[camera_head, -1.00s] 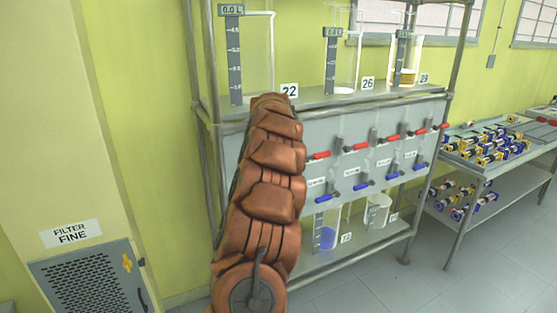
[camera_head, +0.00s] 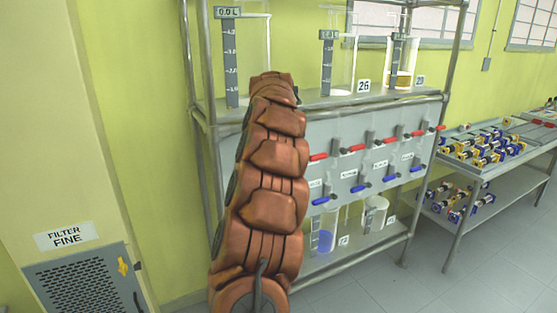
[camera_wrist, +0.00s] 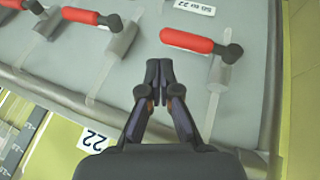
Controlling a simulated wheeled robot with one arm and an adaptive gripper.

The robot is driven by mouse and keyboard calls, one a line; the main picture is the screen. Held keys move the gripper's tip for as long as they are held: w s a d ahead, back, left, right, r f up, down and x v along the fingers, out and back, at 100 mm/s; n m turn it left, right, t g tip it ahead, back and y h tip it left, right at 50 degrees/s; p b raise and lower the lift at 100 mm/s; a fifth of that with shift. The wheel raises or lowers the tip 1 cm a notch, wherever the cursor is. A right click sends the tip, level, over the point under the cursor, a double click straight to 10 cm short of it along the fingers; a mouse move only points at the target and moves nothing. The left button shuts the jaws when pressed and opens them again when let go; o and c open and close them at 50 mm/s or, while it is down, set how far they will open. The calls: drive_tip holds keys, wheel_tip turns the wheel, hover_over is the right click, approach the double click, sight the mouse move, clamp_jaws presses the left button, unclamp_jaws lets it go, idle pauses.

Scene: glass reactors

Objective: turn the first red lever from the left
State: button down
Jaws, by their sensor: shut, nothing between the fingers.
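The first red lever from the left (camera_head: 317,157) shows just right of my arm in the head view, on a grey panel (camera_head: 330,130); its pivot end is hidden behind the arm. In the wrist view, which is turned over, it is the rightmost red lever (camera_wrist: 188,41), with a black pivot at its right end. The handle lies across its grey valve stem. My gripper (camera_wrist: 160,66) is shut and empty, its fingertips just below the handle's free end in that picture. I cannot tell whether they touch. My gripper is hidden in the head view.
More red levers (camera_head: 352,149) follow to the right, with blue levers (camera_head: 324,200) below them. Glass vessels (camera_head: 341,65) stand on the shelf above. A metal post (camera_head: 199,90) is left of my arm. A side table (camera_head: 487,165) stands at right.

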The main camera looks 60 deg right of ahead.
wheel_tip(320, 180, up, 6)
drive_tip(key=s+a+b, duration=0.1)
drive_tip(key=s+a, duration=0.1)
drive_tip(key=shift+s, duration=0.2)
drive_tip(key=shift+w, duration=0.1)
drive_tip(key=w+a+f+n+y, duration=0.1)
drive_tip(key=w+a, duration=0.4)
drive_tip(key=a, duration=0.4)
drive_tip(key=w+a+f+n+t+y, duration=0.1)
drive_tip(key=w+a+f+n+y, duration=0.1)
drive_tip(key=w+a, duration=0.5)
drive_tip(key=w+a+f+n+y, duration=0.1)
drive_tip(key=w+a, duration=0.2)
drive_tip(key=a, duration=0.9)
drive_tip(key=s+a+f+n+y, duration=0.1)
drive_tip(key=a+f, duration=0.1)
drive_tip(key=a, duration=0.6)
drive_tip(key=s+a+f+n+y, duration=0.1)
drive_tip(key=s+a+f, duration=0.15)
drive_tip(key=a, duration=0.55)
drive_tip(key=s+a+f+g, duration=0.2)
drive_tip(key=s+a+f, duration=0.4)
drive_tip(key=s+a, duration=0.3)
drive_tip(key=s+a+f+g, duration=0.2)
drive_tip(key=s+a+f, duration=0.5)
drive_tip(key=s, duration=0.7)
drive_tip(key=a, duration=0.2)
drive_tip(key=shift+a+f+n+g+y, duration=0.3)
drive_tip(key=shift+g, duration=0.1)
